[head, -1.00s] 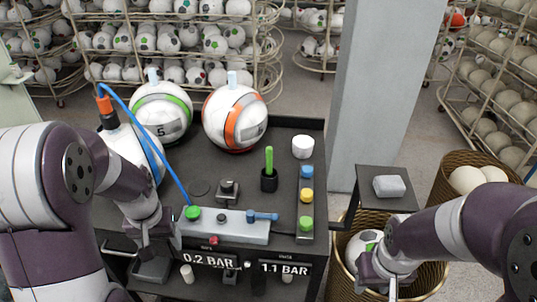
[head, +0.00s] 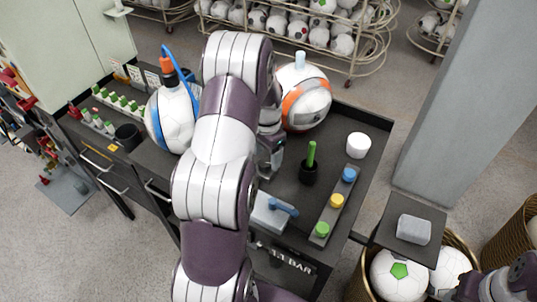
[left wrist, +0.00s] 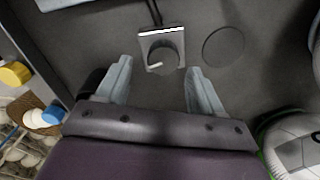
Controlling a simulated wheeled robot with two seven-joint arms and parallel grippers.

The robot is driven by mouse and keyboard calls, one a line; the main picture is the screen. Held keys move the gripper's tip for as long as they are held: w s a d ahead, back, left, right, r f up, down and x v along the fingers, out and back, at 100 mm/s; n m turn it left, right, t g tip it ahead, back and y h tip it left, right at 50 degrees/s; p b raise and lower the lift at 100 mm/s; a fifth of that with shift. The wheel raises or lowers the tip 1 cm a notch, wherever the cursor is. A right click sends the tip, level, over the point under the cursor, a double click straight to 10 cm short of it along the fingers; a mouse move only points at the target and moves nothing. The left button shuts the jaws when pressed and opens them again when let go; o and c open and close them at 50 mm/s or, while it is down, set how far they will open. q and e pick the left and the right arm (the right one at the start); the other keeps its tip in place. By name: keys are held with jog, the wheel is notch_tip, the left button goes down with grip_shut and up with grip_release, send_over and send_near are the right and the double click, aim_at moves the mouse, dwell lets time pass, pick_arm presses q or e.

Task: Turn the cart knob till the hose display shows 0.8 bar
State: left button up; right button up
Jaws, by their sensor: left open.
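The cart knob (left wrist: 162,58), a dark round knob with a white mark on a small square block, shows in the left wrist view on the dark cart top (left wrist: 205,20). My left gripper (left wrist: 158,68) is open and empty, its pale fingers pointing toward the knob, one on each side, with their tips near its closer side; contact cannot be told. In the head view my left arm hides the knob, and the left gripper (head: 270,152) shows partly beside it. One display (head: 286,258) reads 1.1 BAR; the other is hidden behind my arm.
A blue-striped ball (head: 172,122) with the hose (head: 181,68) stands at the cart's left; an orange-striped ball (head: 306,105) stands behind.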

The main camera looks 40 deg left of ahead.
aim_at(265, 165)
pick_arm(q)
jog(key=shift+f, duration=0.65)
jog(key=shift+s+f, duration=0.1)
jog(key=shift+f, duration=0.2)
jog(key=shift+s+a+f, duration=0.15)
jog(key=shift+s+a, duration=0.15)
jog(key=shift+a, duration=0.05)
jog(key=shift+w+d, duration=0.2)
jog(key=shift+w, duration=0.05)
jog(key=c, duration=0.8)
jog(key=shift+c, duration=1.3)
pick_arm(e)
jog(key=shift+s+a+r, duration=0.25)
jog(key=shift+r, duration=0.2)
pick_arm(q)
jog(key=shift+n, duration=0.4)
